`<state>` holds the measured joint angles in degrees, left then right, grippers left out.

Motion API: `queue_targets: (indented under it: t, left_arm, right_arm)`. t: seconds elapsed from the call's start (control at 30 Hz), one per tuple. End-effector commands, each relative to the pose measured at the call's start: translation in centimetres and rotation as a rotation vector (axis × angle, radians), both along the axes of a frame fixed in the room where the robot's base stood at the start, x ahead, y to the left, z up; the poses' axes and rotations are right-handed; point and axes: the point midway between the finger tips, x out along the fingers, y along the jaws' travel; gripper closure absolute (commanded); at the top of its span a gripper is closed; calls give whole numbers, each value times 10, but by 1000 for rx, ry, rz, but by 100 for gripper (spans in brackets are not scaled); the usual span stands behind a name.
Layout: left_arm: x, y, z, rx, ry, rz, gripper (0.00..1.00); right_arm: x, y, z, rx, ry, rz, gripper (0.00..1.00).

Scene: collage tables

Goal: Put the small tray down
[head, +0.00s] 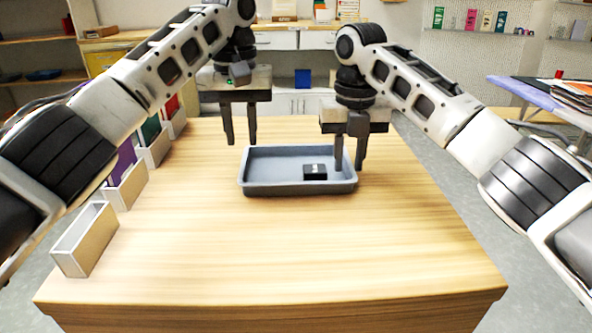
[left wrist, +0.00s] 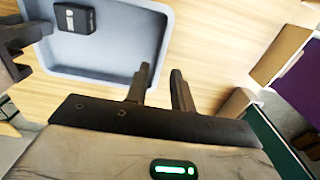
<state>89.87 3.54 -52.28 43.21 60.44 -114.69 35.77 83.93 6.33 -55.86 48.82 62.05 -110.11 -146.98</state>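The small tray (head: 262,191) is a shallow blue-grey rectangle and appears to rest flat on the wooden table. A small black box (head: 315,172) lies inside it, toward the right; both the tray (left wrist: 110,68) and the box (left wrist: 75,18) show in the left wrist view. My left gripper (head: 240,138) is open and empty, just beyond the tray's far left corner, apart from it. My right gripper (head: 350,160) is at the tray's right end, fingers apart, one over the inside and one outside the wall. Whether either finger touches the wall is hard to tell.
Several narrow open bins (head: 88,238) line the table's left edge, some holding coloured sheets. The wooden table (head: 270,255) is bare in front of the tray. A side table with papers (head: 570,92) stands at right, and cabinets (head: 300,102) stand behind.

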Motion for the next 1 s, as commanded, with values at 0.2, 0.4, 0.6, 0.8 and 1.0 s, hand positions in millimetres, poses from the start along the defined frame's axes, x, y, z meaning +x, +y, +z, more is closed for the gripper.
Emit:
queue_targets:
  t: [0.2,0.4,0.6,0.8,1.0]
  left_arm:
    - [0,0,46,3,-1,2,76]
    - [0,0,64,2,1,1,76]
    - [0,0,68,2,1,-1,76]
    - [0,0,67,1,1,0,76]
    - [0,0,67,1,1,0,76]
  right_arm:
    - [0,0,0,0,0,0,76]
    - [0,0,0,0,0,0,76]
    - [1,1,17,1,-4,0,76]
    - [1,0,60,0,-5,-2,76]
    - [0,0,100,-1,-4,-2,76]
